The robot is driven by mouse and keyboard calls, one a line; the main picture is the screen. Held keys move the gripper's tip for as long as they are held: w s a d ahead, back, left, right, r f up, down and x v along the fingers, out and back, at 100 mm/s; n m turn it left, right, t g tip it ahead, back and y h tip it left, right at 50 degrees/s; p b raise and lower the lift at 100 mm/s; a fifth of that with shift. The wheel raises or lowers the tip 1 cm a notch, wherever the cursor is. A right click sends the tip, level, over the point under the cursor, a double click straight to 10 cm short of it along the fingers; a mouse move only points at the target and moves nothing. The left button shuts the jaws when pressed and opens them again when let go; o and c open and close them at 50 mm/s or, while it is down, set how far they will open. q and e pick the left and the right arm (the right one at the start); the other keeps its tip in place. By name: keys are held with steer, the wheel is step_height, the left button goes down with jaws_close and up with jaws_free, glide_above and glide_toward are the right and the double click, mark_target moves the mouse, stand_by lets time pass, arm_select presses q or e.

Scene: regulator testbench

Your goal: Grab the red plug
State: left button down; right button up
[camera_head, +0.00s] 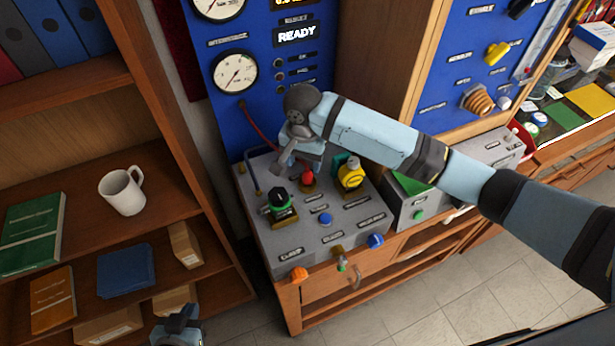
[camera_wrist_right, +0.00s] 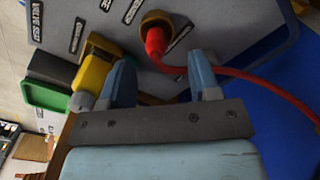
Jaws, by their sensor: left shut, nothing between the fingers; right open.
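The red plug (camera_head: 307,179) sits on top of the grey bench box (camera_head: 300,235). In the right wrist view the red plug (camera_wrist_right: 155,42) points into a brass socket (camera_wrist_right: 160,20), and a red cable (camera_wrist_right: 235,74) runs from it to the right. My right gripper (camera_head: 288,160) is above the box's back part, close to the plug; its wrist view shows the blue fingers (camera_wrist_right: 163,78) apart with the plug ahead, between their lines, and nothing held. My left gripper (camera_head: 178,330) is low at the bottom edge, shut and empty, away from the box.
A yellow part (camera_head: 350,175) stands close to the right of the plug. A green-and-black knob (camera_head: 279,206) is at its left front. The blue gauge panel (camera_head: 245,110) rises behind. A shelf with a white mug (camera_head: 122,192) is at the left.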

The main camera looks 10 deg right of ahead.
mark_target(307, 171)
steer(key=shift+w+d+f+p, duration=0.15)
steer(key=shift+f+p, duration=0.1)
steer(key=shift+f, duration=0.8)
steer(key=shift+s+d+f+p, duration=0.1)
steer(key=shift+f+p, duration=0.15)
steer(key=shift+f, duration=0.75)
steer(key=shift+w+d+f+p, duration=0.15)
steer(key=shift+f+p, duration=0.1)
steer(key=shift+f, duration=0.8)
steer(key=c, duration=1.1)
